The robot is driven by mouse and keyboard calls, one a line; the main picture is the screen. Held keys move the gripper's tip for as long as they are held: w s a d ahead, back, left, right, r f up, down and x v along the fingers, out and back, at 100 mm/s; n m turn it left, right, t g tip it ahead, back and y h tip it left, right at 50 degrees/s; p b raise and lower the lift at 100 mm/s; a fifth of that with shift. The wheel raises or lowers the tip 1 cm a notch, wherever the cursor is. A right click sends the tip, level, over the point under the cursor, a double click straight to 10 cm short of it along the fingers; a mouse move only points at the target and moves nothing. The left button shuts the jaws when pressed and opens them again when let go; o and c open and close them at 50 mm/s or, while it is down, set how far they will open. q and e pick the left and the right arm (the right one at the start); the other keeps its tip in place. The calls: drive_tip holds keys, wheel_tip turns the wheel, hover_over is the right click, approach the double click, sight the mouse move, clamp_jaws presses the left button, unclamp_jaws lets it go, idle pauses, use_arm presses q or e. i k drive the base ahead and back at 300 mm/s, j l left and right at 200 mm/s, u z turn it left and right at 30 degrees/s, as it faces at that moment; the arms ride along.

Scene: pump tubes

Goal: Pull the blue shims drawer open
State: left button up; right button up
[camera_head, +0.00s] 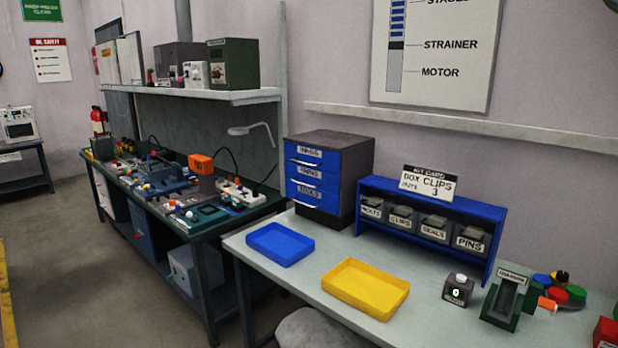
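A dark cabinet (353,172) with blue drawer fronts stands at the back left of the pale workbench. Its drawers sit stacked: a top drawer (330,155), a middle drawer (331,176) and a lower drawer (330,197). Each has a white label and a pale handle. The label lettering is too small to read surely, so I cannot tell which one is shims. All the drawer fronts look flush and shut. Neither of my grippers shows in the head view.
A blue tray (262,245) and a yellow tray (353,308) lie on the workbench (333,260) before the cabinet. A blue rack (372,184) of labelled bins stands to its right. A small dark box (450,296) and a green fixture (492,318) are further right.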

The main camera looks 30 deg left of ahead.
sight(308, 176)
drive_tip(key=i+j+z, duration=0.15)
drive_tip(key=j, duration=0.45)
drive_tip(key=i+j+z, duration=0.1)
drive_tip(key=j, duration=0.5)
drive_tip(key=i+j+z, duration=0.15)
drive_tip(key=j, duration=0.45)
drive_tip(key=j+z, duration=0.15)
drive_tip(key=j, duration=0.5)
drive_tip(key=i, duration=0.05)
